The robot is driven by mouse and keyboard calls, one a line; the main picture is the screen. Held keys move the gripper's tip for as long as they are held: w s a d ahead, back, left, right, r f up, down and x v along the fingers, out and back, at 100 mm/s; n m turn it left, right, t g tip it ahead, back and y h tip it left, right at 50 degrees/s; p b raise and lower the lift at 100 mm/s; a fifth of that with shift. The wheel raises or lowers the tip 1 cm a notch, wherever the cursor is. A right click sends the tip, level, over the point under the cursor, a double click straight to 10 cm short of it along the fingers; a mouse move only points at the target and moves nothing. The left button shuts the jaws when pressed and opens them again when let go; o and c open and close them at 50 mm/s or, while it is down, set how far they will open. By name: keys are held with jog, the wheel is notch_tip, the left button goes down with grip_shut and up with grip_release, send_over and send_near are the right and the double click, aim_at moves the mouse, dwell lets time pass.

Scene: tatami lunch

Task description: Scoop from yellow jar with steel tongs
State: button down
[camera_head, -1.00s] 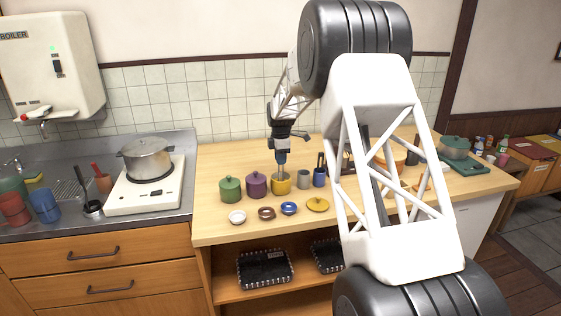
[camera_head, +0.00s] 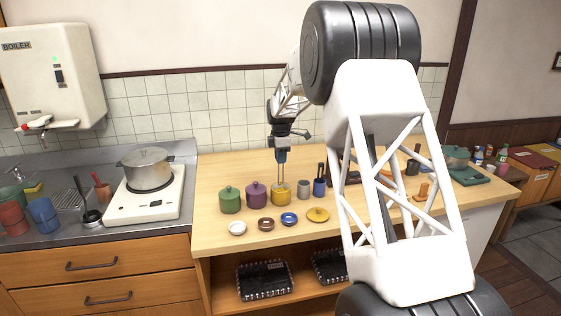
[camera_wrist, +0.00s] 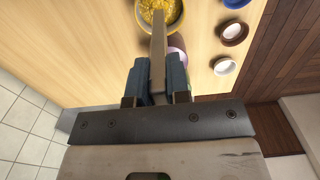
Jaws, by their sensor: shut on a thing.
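The yellow jar (camera_head: 281,198) stands open on the wooden counter, right of the purple jar. The wrist view shows the same jar (camera_wrist: 178,20) with yellow bits inside. My gripper (camera_head: 281,160) is above it, pointing down, shut on the steel tongs (camera_head: 281,178). In the wrist view my gripper's blue fingers (camera_wrist: 158,80) pinch the tongs (camera_wrist: 158,45), which reach over the jar's mouth. The tongs' tips are hidden at or within the jar, and I cannot tell whether they hold anything. The yellow lid (camera_head: 317,215) lies on the counter at front right.
Lidded green (camera_head: 230,200) and purple (camera_head: 256,194) jars stand left of the yellow jar. White (camera_head: 237,228), brown (camera_head: 266,224) and blue (camera_head: 289,218) small dishes lie in front. A grey cup (camera_head: 303,187) and a blue holder (camera_head: 319,187) stand close right.

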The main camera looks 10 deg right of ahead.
jog(key=shift+r, duration=1.3)
